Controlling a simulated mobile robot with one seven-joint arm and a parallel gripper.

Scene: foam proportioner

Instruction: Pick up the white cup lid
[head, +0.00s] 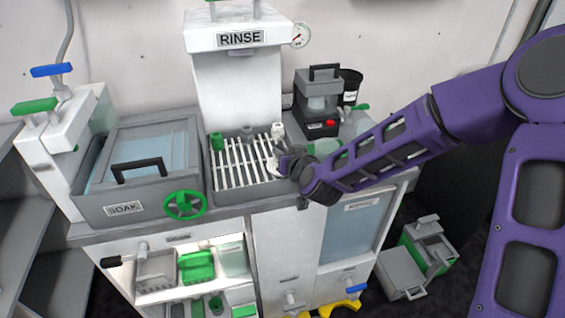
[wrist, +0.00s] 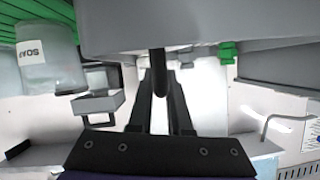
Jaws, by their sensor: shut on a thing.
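My gripper (head: 285,163) is at the right side of the white slatted rack under the rinse unit. A small pale piece (head: 272,166), which looks like the white cup lid, shows at its fingertips, just above or against the slats; I cannot tell if it touches them.
The slatted rack (head: 232,165) has a green fitting (head: 216,141) at its back left. A white fitting (head: 278,131) stands behind my gripper. The grey SOAK bin (head: 125,203) is at left. A grey machine with a black handle (head: 318,100) stands behind my arm at right.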

